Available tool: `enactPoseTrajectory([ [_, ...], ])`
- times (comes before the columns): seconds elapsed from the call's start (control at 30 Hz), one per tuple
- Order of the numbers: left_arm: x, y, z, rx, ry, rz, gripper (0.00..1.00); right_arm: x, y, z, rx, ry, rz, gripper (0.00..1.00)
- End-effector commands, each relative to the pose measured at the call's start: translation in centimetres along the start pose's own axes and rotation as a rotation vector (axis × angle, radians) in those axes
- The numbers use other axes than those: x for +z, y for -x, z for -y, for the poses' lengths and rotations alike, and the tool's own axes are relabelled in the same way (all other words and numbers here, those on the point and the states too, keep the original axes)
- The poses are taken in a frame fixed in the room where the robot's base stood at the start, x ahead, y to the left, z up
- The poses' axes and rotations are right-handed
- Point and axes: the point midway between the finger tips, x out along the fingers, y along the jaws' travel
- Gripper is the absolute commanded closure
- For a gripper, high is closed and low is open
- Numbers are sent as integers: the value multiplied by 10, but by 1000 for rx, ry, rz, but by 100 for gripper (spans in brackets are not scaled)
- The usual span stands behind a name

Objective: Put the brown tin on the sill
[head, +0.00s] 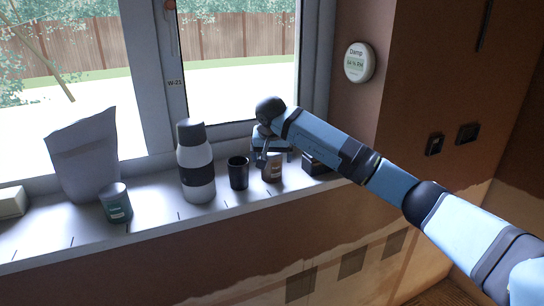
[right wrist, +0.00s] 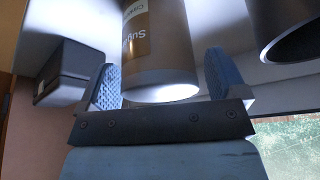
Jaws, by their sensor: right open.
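The brown tin (head: 272,171) stands upright on the window sill (head: 157,217), between a black cup and a dark box. In the right wrist view the tin (right wrist: 160,45) shows a label that begins "Sug". My right gripper (head: 270,154) is at the tin. In the right wrist view the open gripper (right wrist: 165,82) has one blue finger pad on each side of the tin, with gaps visible between pads and tin. My left gripper is not in view.
The black cup (head: 238,173) stands just left of the tin, and the dark box (head: 317,163) just right. Further left are a white bottle with a dark band (head: 197,182), a green tin (head: 116,205) and a paper bag (head: 86,160). The window is behind.

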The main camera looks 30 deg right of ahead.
Motion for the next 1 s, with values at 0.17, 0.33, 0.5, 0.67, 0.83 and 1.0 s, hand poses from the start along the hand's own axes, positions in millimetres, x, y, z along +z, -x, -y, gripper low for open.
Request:
enactPoseTrajectory([
  [0.17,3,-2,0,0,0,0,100,-1,28,0,-1,1,-6,9],
  [0.33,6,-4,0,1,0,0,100,-1,66,0,-2,1,-6,9],
  [0.5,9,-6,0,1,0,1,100,-1,97,0,0,0,-5,9],
  [0.67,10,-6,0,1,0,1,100,0,114,0,1,0,-3,9],
  [0.83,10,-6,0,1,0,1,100,0,119,0,1,0,0,9],
  [1.0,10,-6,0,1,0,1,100,0,119,0,1,0,-1,9],
])
